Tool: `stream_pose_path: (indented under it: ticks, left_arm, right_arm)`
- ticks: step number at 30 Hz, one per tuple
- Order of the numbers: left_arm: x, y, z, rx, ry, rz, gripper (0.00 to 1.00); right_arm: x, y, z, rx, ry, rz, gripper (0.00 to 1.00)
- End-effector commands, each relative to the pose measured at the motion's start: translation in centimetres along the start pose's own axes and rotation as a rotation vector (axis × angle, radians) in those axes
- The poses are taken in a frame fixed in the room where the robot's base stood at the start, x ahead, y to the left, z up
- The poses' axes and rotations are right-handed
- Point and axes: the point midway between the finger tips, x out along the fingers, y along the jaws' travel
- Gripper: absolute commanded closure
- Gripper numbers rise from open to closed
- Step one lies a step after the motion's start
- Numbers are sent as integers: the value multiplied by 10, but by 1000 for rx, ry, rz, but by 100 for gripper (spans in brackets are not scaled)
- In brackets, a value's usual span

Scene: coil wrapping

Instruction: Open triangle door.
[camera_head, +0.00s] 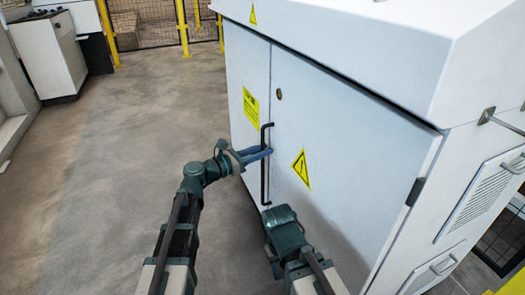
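A white cabinet has two front doors. The right door (340,165) bears a yellow triangle warning sign (301,168) and looks closed. A black vertical bar handle (264,185) runs along this door's left edge. My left gripper (264,153) has its blue fingers at the handle's middle, overlapping it. I cannot tell whether they are closed on the bar or only around it. My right gripper (271,262) is low in front of the door, below the handle, mostly hidden by its own wrist; its fingers cannot be made out.
Open concrete floor (125,145) lies to the left. A white cabinet (48,55) stands at the far left, and a yellow-posted fence (150,25) closes off the back.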

Motion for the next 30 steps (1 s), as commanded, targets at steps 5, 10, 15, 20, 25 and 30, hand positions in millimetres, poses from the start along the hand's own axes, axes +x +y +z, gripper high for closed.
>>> stream_pose_path:
  ticks: [5, 10, 15, 20, 25, 30]
  left_arm:
    - [4, 0, 0, 0, 0, -1, 72]
    - [4, 0, 0, 0, 0, 0, 72]
    - [3, 0, 0, 0, 0, 0, 100]
    - [3, 0, 0, 0, 0, 0, 100]
    - [3, 0, 0, 0, 0, 0, 100]
    - [3, 0, 0, 0, 0, 0, 100]
  right_arm:
    - [0, 0, 0, 0, 0, 0, 50]
    - [0, 0, 0, 0, 0, 0, 50]
    - [0, 0, 0, 0, 0, 0, 50]
    - [0, 0, 0, 0, 0, 0, 50]
    - [0, 0, 0, 0, 0, 0, 50]
    - [0, 0, 0, 0, 0, 0, 50]
